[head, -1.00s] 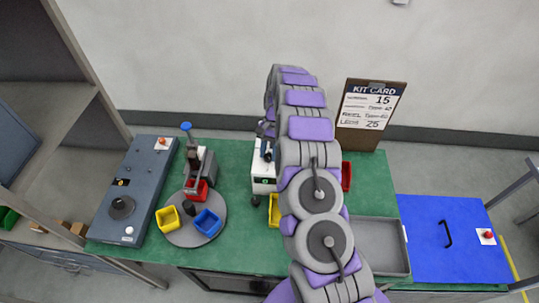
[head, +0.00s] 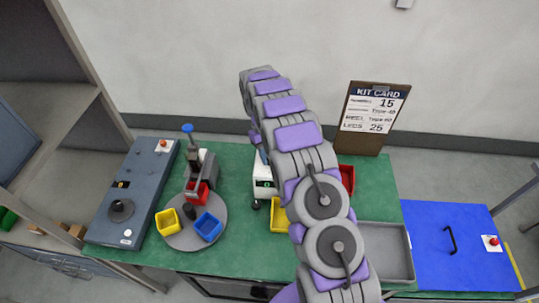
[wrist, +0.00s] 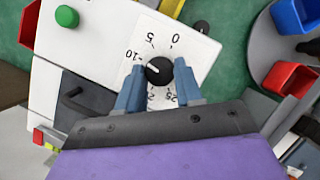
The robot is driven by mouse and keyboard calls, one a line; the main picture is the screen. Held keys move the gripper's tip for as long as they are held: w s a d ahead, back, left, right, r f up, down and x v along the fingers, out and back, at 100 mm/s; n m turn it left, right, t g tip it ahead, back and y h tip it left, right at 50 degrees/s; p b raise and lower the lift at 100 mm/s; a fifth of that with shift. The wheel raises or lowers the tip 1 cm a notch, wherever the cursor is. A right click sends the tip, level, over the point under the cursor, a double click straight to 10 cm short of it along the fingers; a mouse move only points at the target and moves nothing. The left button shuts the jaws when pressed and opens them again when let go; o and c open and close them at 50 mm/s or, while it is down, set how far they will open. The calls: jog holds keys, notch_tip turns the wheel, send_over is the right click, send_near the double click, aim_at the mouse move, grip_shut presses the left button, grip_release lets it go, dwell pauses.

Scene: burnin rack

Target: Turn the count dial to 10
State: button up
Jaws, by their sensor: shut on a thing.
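The count dial is a round black knob (wrist: 158,71) with a white pointer mark, on a white plate (wrist: 196,63) with printed numbers in the wrist view. The numbers 0, 5, 10 and 25 can be read; other labels are partly covered by the fingers. The pointer mark points left and slightly up, close to the 10. My gripper (wrist: 158,73) has its two blue fingers shut on the knob, one on each side. In the head view my arm hides the dial and gripper; part of the white machine (head: 264,188) shows beside it.
A green button (wrist: 67,16) is on a white surface in the wrist view. In the head view, a turntable (head: 190,236) with coloured bins stands left, a grey tray (head: 411,262) and blue lid (head: 470,265) right. The kit card (head: 372,108) stands behind.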

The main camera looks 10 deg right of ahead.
jog(key=shift+a+n+h, duration=0.1)
jog(key=shift+n+h, duration=0.2)
jog(key=shift+n, duration=0.5)
jog(key=o, duration=1)
jog(key=p+v, duration=0.6)
jog(key=v, duration=0.2)
jog(key=p+v, duration=0.6)
jog(key=v, duration=0.3)
jog(key=shift+s+a+r, duration=0.15)
jog(key=shift+s, duration=0.05)
